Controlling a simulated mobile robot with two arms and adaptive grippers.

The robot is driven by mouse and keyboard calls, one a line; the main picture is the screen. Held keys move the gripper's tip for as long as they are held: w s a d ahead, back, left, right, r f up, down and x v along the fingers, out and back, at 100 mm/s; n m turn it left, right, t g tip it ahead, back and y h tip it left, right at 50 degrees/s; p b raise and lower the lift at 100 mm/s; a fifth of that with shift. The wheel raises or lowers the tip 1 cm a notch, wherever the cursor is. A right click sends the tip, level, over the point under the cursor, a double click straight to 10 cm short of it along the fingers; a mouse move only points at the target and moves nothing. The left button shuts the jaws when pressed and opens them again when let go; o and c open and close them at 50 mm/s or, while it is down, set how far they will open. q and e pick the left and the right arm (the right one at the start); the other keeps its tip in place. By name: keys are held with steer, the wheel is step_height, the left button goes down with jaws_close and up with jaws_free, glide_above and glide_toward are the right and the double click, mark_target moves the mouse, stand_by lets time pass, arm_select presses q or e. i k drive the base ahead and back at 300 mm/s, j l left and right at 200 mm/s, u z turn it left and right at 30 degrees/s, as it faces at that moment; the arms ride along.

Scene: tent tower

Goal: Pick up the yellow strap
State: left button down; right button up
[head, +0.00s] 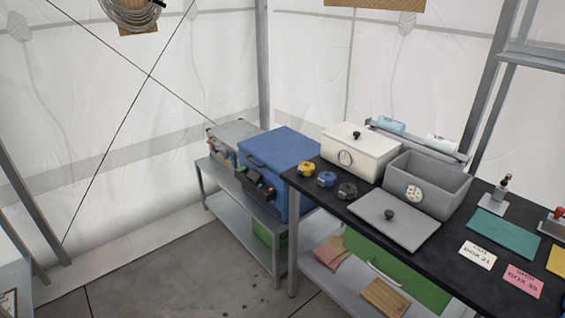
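A small yellow rolled item (305,169), which looks like the yellow strap, lies near the left end of the black table top (400,235). It is the back one in a short row, with a blue roll (326,179) and a dark grey roll (347,191) beside it. Nothing touches it from above. Neither of my grippers is in view.
Right of the rolls stand a closed white box (375,152), an open grey box (445,190) and its lid (394,217). A blue case (285,155) stands on a lower bench to the left. The floor (170,270) in front is clear.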

mark_target(305, 168)
steer(key=i+j+u, duration=0.4)
steer(key=i, duration=0.35)
steer(key=i+u, duration=0.4)
steer(key=i, duration=0.35)
steer(key=i+j+z, duration=0.1)
steer(key=i+z, duration=0.3)
steer(key=i+j+z, duration=0.3)
steer(key=i+z, duration=0.15)
steer(key=i, duration=0.1)
